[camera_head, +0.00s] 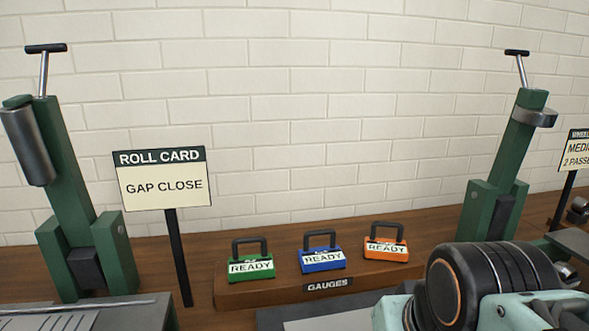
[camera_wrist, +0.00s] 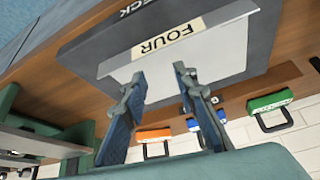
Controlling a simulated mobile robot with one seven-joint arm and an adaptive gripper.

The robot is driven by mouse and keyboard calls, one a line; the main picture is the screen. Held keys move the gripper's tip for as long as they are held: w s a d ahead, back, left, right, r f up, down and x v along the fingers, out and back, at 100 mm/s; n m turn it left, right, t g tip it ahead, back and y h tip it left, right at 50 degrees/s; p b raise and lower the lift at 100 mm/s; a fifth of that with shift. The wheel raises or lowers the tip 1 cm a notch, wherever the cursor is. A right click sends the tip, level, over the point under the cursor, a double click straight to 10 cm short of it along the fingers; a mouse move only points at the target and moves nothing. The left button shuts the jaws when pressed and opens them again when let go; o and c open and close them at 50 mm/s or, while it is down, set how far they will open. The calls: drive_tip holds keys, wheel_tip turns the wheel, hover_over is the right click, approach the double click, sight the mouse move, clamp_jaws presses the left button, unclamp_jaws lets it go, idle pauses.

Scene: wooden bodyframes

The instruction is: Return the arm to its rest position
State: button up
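My gripper (camera_wrist: 159,74) shows in the wrist view with its two blue-grey fingers apart and nothing between them. It is over a pale plate with a label reading FOUR (camera_wrist: 168,38), set on a dark grey surface. I cannot tell the height above it. In the head view, my arm (camera_head: 490,285) fills the lower right, with a black rounded joint and pale green links. The gripper's fingers do not show there.
Green (camera_head: 250,265), blue (camera_head: 322,256) and orange (camera_head: 386,247) gauges stand on a wooden GAUGES block (camera_head: 235,297). A ROLL CARD sign (camera_head: 163,180) reads GAP CLOSE. Green posts rise at left (camera_head: 70,170) and right (camera_head: 510,150), before a white brick wall.

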wheel_tip(320, 180, up, 30)
drive_tip(key=p, duration=2.9)
drive_tip(key=shift+d, duration=0.1)
